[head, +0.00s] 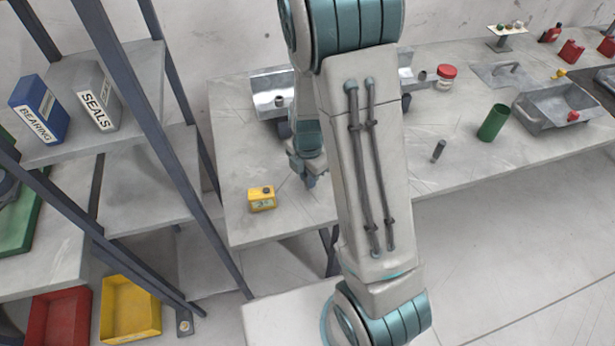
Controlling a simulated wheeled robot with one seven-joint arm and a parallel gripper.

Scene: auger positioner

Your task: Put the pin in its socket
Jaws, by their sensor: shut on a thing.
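My gripper (306,178) points down over the left part of the workbench (245,145), partly behind my own arm. It is shut, and what its fingers hold is too small and hidden to make out; I take it for the pin. A grey metal bracket (266,84) stands at the back, behind the gripper, with a small dark round part (280,101) at its front. I cannot tell whether this is the socket. A dark grey cylinder (438,150) stands on the bench right of my arm, apart from the gripper.
A yellow device (262,199) sits near the bench's front edge, left of the gripper. A green cup (493,122), a red-lidded jar (446,76) and a metal tray (530,112) stand on the right. Shelves with a blue box (38,108) and dark posts stand at left.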

